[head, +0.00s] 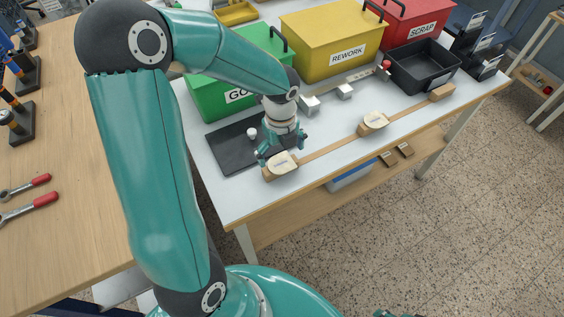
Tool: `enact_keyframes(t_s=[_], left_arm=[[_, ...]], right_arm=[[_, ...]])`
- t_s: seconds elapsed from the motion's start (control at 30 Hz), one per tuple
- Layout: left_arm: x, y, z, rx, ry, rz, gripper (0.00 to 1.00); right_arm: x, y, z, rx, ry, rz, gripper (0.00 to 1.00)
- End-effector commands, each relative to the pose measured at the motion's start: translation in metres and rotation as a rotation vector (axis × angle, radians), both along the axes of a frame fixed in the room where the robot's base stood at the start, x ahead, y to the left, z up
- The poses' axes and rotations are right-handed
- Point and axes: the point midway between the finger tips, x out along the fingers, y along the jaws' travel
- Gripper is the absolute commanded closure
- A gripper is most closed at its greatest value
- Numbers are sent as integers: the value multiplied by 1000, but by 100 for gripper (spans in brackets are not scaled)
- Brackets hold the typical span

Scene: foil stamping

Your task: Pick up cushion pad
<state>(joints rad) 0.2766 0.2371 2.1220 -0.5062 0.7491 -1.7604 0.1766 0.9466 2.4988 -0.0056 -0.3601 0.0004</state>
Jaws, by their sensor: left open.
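Two cream-topped pads sit on a long wooden strip on the white table. The near pad (282,164) is at the strip's left end, and the other pad (374,121) is farther right. I cannot tell for sure which is the cushion pad. My left gripper (273,156) points down with its fingers apart, just above and behind the near pad. I see nothing between its fingers, and I cannot tell if they touch the pad. My right gripper is not in clear view.
A dark mat (231,155) with a small white piece (252,133) lies left of my gripper. Green (215,98), yellow (325,52) and red (408,22) boxes stand behind. A black tray (425,68) is at the right. The white tabletop (240,199) is bare in front.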

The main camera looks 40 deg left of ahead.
Motion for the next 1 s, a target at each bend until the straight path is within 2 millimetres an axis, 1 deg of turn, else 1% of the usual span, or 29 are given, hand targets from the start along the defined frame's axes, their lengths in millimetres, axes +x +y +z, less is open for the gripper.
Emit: enact_keyframes(t_s=[0.03,0.1,0.23,1.0], left_arm=[[-3,-1,-8,-2,6,1,0],[-3,0,-18,-1,4,1,0],[-2,-1,-28,-2,2,1,0],[-2,0,-33,-2,1,1,0]], right_arm=[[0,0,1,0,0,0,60],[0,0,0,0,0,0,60],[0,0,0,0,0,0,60],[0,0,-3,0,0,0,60]])
